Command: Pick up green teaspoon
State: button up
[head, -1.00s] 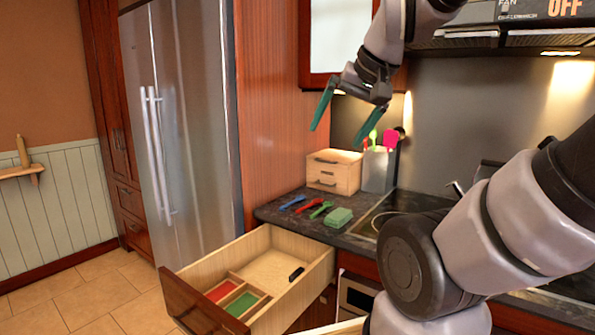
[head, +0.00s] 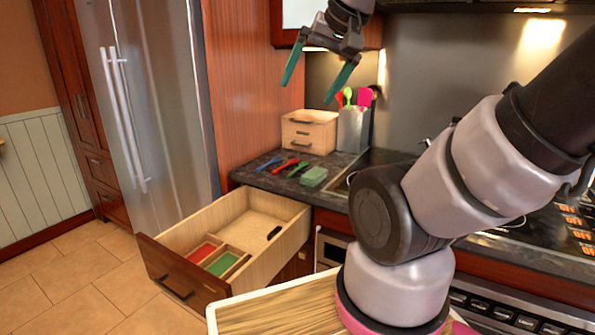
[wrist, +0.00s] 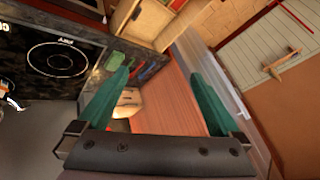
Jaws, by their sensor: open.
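The green teaspoon (head: 297,169) lies on the dark countertop, just right of a red utensil (head: 284,166) and a blue one (head: 269,163). A green sponge (head: 313,176) lies close to its right. My gripper (head: 308,92) is open and empty, high above the counter with its green fingers pointing down. In the wrist view my open gripper (wrist: 158,82) shows both fingers with nothing between them.
An open drawer (head: 188,208) with red and green compartments juts out below the counter. A small wooden drawer box (head: 309,133) and a grey holder (head: 352,131) with colourful utensils stand behind the spoons. A fridge (head: 150,90) stands left.

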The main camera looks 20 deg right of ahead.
dwell(0.3)
jog(key=c, duration=0.4)
jog(key=shift+m+g, duration=0.3)
jog(key=shift+g, duration=0.2)
jog(key=w, duration=0.1)
jog(key=w+r, duration=0.1)
jog(key=w, duration=0.1)
jog(key=w+d+r, duration=0.1)
jog(key=w, duration=0.1)
jog(key=c, duration=0.4)
jog(key=shift+o, duration=0.2)
jog(key=m+g+h, duration=0.2)
jog(key=m+g, duration=0.3)
jog(key=g, duration=0.1)
send_over(298, 167)
notch_tip(298, 167, down, 33)
jog(key=shift+a+f, duration=0.15)
jog(key=shift+f, duration=0.05)
jog(key=shift+s+f, duration=0.1)
jog(key=shift+f, duration=2.9)
